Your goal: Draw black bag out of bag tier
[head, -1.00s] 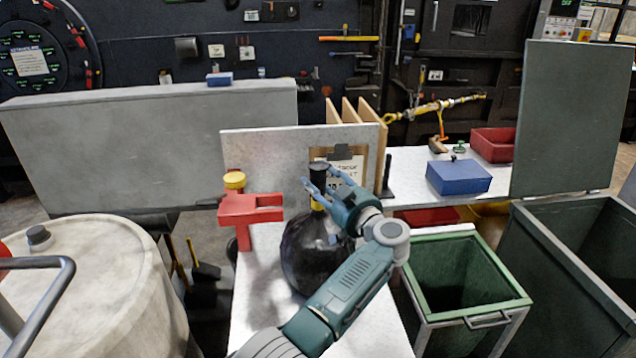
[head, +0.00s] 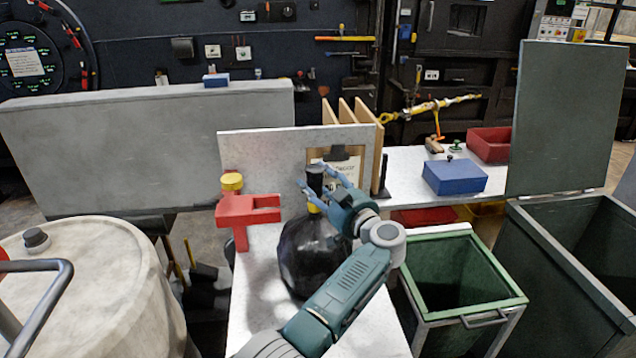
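The black bag (head: 312,258) stands upright and full on the pale bench, with a yellow band (head: 313,208) around its neck and a dark top above it. The red bag tier (head: 246,212), with a yellow knob on top, stands just left of the bag; the bag's body looks clear of its arm. My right gripper is out of view.
The bench (head: 258,300) has a grey back panel (head: 270,150) behind the bag. A green open bin (head: 465,310) stands to the right, with a larger dark green container (head: 560,250) beyond it. A blue box (head: 455,178) lies on the back table. A pale drum (head: 85,290) is at left.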

